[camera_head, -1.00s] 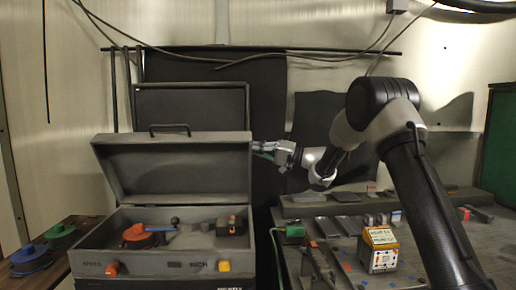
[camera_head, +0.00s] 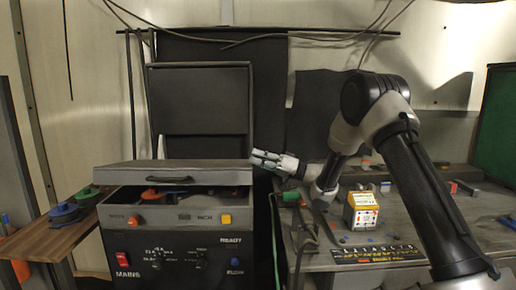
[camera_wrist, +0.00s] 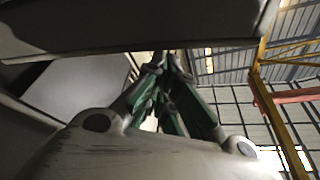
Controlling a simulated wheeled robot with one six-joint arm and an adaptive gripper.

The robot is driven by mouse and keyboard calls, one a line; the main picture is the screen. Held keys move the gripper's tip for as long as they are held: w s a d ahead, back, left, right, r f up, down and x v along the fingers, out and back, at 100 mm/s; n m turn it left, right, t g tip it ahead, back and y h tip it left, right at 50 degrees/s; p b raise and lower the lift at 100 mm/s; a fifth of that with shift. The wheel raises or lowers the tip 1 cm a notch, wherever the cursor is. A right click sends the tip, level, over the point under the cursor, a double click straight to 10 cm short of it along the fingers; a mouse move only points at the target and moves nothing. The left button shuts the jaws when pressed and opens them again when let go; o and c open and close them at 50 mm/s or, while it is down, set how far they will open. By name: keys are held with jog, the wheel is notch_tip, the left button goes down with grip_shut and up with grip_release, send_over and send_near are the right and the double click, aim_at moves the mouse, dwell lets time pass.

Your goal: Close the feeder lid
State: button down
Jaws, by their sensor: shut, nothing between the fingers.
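The grey feeder lid (camera_head: 150,176) is tilted low over the grey feeder box (camera_head: 200,246) in the head view. A dark gap shows between its front edge and the box rim, with an orange-red part and other items visible in it. My gripper (camera_head: 257,160) is at the lid's right end, its fingers shut with nothing between them. The fingertips overlap the lid's right edge in the picture; I cannot tell whether they touch. In the wrist view, my green-padded fingers (camera_wrist: 165,95) lie just under a dark panel (camera_wrist: 110,28), likely the lid.
A wooden shelf (camera_head: 52,240) with blue and green reels stands left of the box. A bench (camera_head: 430,215) at right carries a yellow-and-white box (camera_head: 361,211) and small parts. A dark upright panel (camera_head: 198,100) stands behind the lid.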

jog(key=shift+s+f, duration=0.35)
jog(key=shift+f, duration=0.3)
jog(key=shift+s+f, duration=0.35)
jog(key=shift+f, duration=0.25)
